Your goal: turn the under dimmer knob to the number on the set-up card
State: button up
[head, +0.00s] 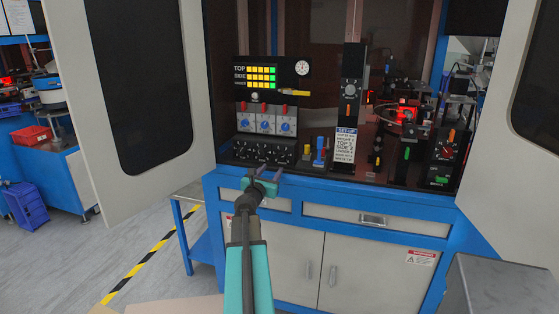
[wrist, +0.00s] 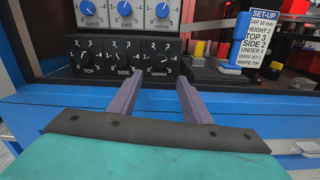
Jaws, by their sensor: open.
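The under dimmer knob (wrist: 161,58) is the black right-hand knob of three on a black panel, with a numbered scale around it and the label UNDER below. I cannot read its pointer surely. In the head view the panel (head: 264,151) is small and the knob's setting is unreadable. The white set-up card (wrist: 259,44) stands to the right; its lines include TOP 3, SIDE 2 and UNDER 4. It also shows in the head view (head: 345,146). My gripper (wrist: 156,88) is open and empty, in front of and below the knob, apart from it. It also shows in the head view (head: 263,181).
The side knob (wrist: 123,58) and top knob (wrist: 88,58) sit left of the under knob. Blue dials (wrist: 163,10) are above. Yellow and blue blocks (head: 319,152) stand between panel and card. Open cabinet doors (head: 120,90) flank the machine.

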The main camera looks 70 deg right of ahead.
aim_at(281, 158)
jog(key=shift+w+d+p, duration=0.2)
jog(key=shift+d+p, duration=0.2)
jog(key=shift+d, duration=2.5)
jog(key=shift+w+d+p, duration=0.2)
jog(key=shift+d+p, duration=0.15)
jog(key=shift+d, duration=2.5)
jog(key=c, duration=1)
